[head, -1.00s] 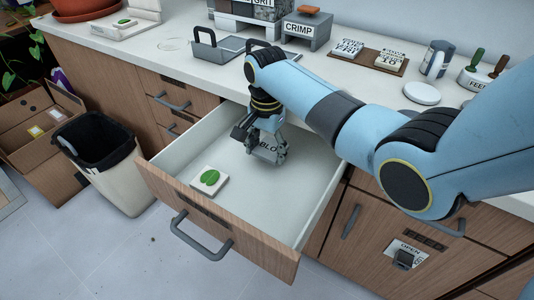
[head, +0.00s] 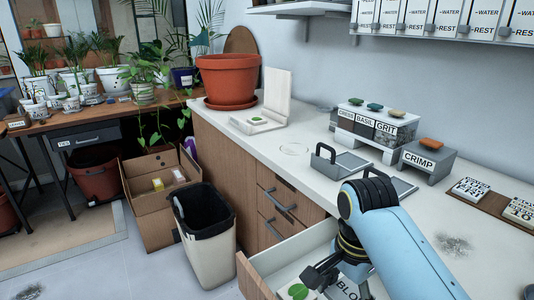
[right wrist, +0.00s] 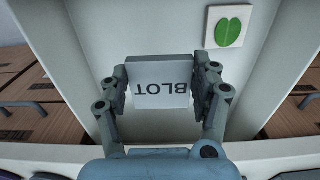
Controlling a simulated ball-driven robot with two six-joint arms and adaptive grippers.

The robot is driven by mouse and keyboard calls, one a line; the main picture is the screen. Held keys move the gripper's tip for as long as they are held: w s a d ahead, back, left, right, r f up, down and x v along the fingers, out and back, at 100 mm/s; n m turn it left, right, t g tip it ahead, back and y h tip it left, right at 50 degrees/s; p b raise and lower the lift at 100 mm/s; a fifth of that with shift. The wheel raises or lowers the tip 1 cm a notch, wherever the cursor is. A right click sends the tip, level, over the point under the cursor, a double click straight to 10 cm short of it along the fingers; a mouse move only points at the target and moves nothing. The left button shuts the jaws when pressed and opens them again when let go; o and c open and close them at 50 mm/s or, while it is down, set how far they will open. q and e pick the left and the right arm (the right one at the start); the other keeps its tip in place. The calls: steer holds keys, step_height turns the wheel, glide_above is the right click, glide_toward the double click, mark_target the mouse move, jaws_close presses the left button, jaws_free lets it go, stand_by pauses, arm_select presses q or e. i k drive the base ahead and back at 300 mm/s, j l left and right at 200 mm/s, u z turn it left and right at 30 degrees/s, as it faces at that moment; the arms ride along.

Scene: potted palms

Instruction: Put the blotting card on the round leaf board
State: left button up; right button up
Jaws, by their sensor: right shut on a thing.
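The blotting card, a pale block marked BLOT (right wrist: 161,88), is between the fingers of my right gripper (right wrist: 167,76), which is shut on it. In the head view the card (head: 349,291) and my right gripper (head: 335,278) are low at the bottom edge, at the open drawer. A white board with an upright back (head: 278,98) stands on the counter's far end beside a red pot. A green leaf mark shows on its flat base; the mark's exact shape is too small to tell. My left gripper is not in view.
The open drawer (head: 258,277) also holds a white tile with a green leaf (right wrist: 229,27). On the counter are a grey tray with a handle (head: 340,160), a CRIMP block (head: 424,165) and the red pot (head: 228,80). A bin (head: 205,240) stands left of the drawers.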

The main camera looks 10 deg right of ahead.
mark_target(257, 119)
steer(key=i+j, duration=0.2)
steer(key=i, duration=0.25)
steer(key=i+j+u, duration=0.1)
steer(key=i, duration=0.3)
steer(key=i+j, duration=0.3)
steer(key=i, duration=0.15)
